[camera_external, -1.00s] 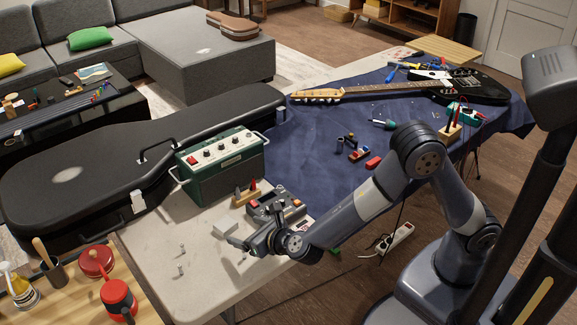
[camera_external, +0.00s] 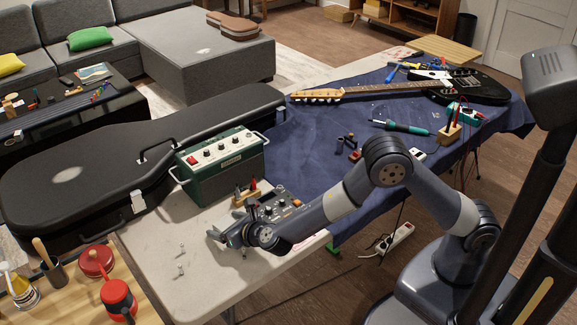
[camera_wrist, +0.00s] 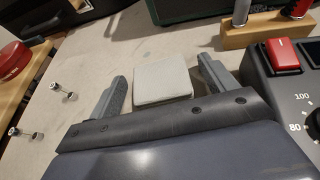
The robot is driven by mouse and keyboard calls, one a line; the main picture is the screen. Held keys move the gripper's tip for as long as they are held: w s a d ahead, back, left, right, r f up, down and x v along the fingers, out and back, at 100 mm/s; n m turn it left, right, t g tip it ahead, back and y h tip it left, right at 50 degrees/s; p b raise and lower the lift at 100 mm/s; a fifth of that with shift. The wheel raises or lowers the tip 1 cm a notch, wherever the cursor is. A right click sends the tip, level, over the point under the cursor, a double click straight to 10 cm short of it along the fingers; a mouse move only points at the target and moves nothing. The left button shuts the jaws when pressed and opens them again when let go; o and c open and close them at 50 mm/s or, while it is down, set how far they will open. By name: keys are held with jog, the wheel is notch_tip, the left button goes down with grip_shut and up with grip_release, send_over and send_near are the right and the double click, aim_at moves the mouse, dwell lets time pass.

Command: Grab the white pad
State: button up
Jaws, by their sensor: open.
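The white pad (camera_wrist: 162,84) is a small square block with rounded edges, lying flat on the pale tabletop in the wrist view. My gripper (camera_wrist: 161,69) is open, with one finger left of the pad and one right of it. Gaps show between the pad and both fingers, with the right finger closer. In the external view my gripper (camera_external: 222,231) is low over the near end of the table, and it largely hides the pad there.
A grey box with a red switch (camera_wrist: 283,56) stands close to the right of my gripper. A wooden block (camera_wrist: 262,30) holding tools and a green amplifier (camera_external: 222,165) are behind. The tabletop between is bare.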

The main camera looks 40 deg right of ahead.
jog(key=c, duration=1)
jog(key=shift+c, duration=0.3)
jog(key=shift+r, duration=0.1)
